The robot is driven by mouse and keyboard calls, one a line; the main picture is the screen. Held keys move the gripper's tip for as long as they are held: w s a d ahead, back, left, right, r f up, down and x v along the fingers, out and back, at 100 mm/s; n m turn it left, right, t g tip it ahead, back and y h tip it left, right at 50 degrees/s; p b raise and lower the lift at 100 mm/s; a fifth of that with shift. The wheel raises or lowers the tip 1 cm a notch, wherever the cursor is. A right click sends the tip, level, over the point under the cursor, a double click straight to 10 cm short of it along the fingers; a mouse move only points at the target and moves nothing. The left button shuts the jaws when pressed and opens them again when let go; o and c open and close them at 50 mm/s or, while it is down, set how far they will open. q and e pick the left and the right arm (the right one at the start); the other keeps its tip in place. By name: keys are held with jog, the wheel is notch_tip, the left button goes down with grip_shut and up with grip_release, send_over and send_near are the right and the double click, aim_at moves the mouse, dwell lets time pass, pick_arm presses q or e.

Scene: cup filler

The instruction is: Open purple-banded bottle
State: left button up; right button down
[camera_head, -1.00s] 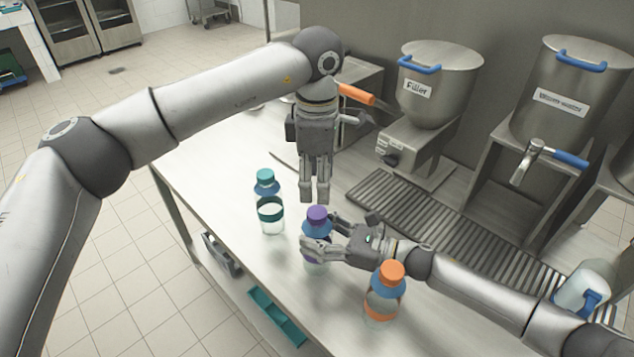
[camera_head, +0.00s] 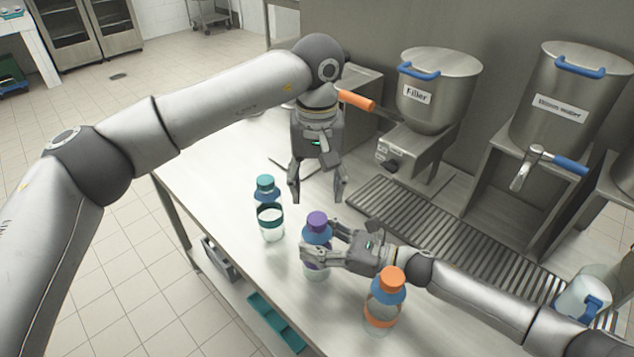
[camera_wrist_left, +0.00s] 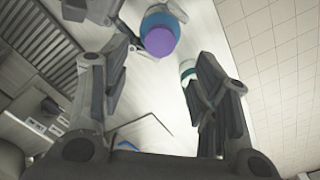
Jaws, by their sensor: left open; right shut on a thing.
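The purple-banded bottle (camera_head: 317,232) stands on the counter with its purple cap (camera_head: 317,219) on and a blue collar below it. My right gripper (camera_head: 318,246) is shut around the bottle's body from the right. My left gripper (camera_head: 318,198) is open and empty, pointing down above and behind the bottle, with its fingers apart. In the left wrist view the purple cap (camera_wrist_left: 160,41) shows at the top, beyond the spread fingers of my left gripper (camera_wrist_left: 160,80). The bottle's lower body is partly hidden by my right gripper's fingers.
A teal-banded bottle (camera_head: 269,209) stands to the left and an orange-banded bottle (camera_head: 384,300) to the front right, near my right arm. Behind are the filler (camera_head: 437,88), another dispenser (camera_head: 566,100) and a drain grate (camera_head: 430,232). A white jug (camera_head: 583,297) stands at the right.

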aim_at(317, 217)
pick_arm(q)
jog(key=shift+f, duration=4.05)
